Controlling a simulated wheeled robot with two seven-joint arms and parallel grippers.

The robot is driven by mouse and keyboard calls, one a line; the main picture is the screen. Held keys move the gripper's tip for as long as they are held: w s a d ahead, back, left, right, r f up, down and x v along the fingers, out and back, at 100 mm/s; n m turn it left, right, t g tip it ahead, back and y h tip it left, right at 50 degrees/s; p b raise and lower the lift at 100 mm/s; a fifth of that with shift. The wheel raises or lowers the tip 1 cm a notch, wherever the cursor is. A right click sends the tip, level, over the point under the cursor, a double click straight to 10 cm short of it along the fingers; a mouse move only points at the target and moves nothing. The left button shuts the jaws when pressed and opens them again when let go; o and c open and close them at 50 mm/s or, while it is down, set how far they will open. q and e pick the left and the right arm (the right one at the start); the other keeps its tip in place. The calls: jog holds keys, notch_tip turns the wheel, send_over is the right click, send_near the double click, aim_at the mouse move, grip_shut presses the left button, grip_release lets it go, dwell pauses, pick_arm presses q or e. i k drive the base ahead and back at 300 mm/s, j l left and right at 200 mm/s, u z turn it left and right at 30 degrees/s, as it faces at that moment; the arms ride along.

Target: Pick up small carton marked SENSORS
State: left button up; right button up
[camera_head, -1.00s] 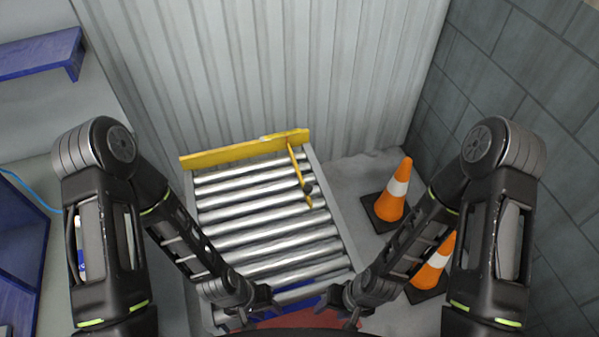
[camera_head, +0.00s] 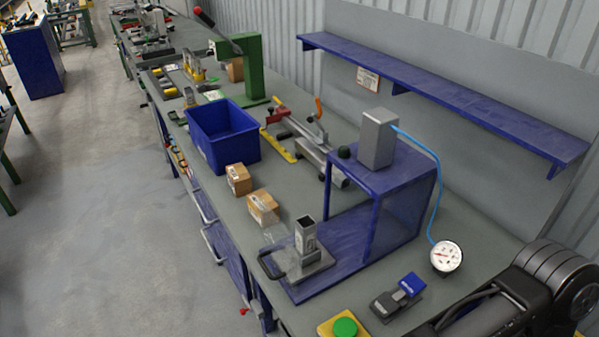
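Two small brown cartons stand on the grey workbench (camera_head: 200,110) near its front edge. One carton (camera_head: 239,179) is just in front of the blue bin; the other carton (camera_head: 263,207) is nearer me, close to the blue press stand. Both have pale labels, but the print is too small to read. I cannot tell which is marked SENSORS. Neither gripper is in view; only a dark link of my arm shows at the lower right.
A blue bin (camera_head: 221,134) stands behind the cartons. A blue stand (camera_head: 385,190) with a grey block on top is to their right, and a green lever press (camera_head: 250,68) farther back. A blue shelf (camera_head: 440,95) overhangs the right. The floor (camera_head: 90,210) at left is clear.

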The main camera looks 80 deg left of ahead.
aim_at(238, 178)
jog(key=k+j+z, duration=0.2)
jog(key=k+z, duration=0.65)
jog(key=k+j+u, duration=0.1)
jog(key=u, duration=0.35)
jog(key=k+j+u, duration=0.2)
jog(key=u, duration=0.75)
jog(key=k+j+u, duration=0.1)
jog(key=u, duration=0.35)
jog(key=j+u, duration=0.15)
jog(key=u, duration=0.35)
jog(key=j+u, duration=0.1)
jog(key=u, duration=0.35)
jog(key=j+u, duration=0.1)
jog(key=u, duration=0.35)
